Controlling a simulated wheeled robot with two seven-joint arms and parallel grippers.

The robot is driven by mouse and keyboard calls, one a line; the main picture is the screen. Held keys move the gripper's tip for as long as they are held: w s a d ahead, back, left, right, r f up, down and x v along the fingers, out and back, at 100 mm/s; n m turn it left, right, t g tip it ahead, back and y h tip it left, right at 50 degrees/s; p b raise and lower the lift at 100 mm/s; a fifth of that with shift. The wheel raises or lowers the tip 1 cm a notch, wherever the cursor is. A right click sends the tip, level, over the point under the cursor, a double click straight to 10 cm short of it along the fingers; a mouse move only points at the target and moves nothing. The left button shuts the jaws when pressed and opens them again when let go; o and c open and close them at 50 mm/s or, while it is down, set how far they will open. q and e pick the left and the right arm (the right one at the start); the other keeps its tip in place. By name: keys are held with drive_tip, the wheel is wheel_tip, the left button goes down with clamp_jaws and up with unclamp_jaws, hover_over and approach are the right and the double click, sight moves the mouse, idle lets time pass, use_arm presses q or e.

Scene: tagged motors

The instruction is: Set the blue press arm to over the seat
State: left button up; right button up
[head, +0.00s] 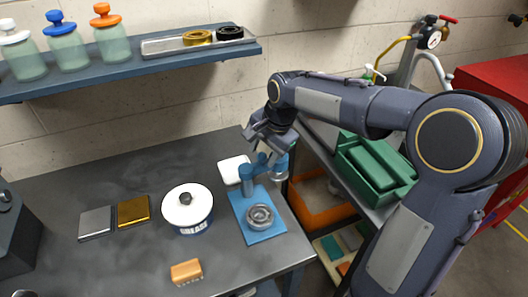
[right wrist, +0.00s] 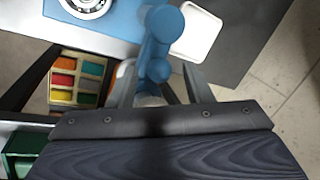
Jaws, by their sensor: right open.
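The blue press stands near the table's right edge. Its blue base plate (head: 265,236) carries a round metal seat (head: 260,216), which shows partly in the right wrist view (right wrist: 88,4). The blue press arm (head: 262,168) reaches from its post toward the right, swung off the seat, with a metal-and-blue head at its outer end near the table edge. My right gripper (head: 266,140) is above and behind the arm. In the right wrist view, the press arm (right wrist: 155,45) runs between the two open fingers, apparently without being clamped. My left gripper is not in view.
A white grease tub (head: 187,206) stands left of the press, and a white dish (head: 232,170) lies behind it. Gold (head: 133,211) and grey (head: 95,223) plates and an orange block (head: 186,271) lie left and front. Right is a cart with a green bin (head: 372,168).

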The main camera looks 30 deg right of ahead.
drive_tip(key=shift+f, duration=0.2)
drive_tip(key=shift+c, duration=0.5)
clamp_jaws()
drive_tip(key=shift+a, duration=0.1)
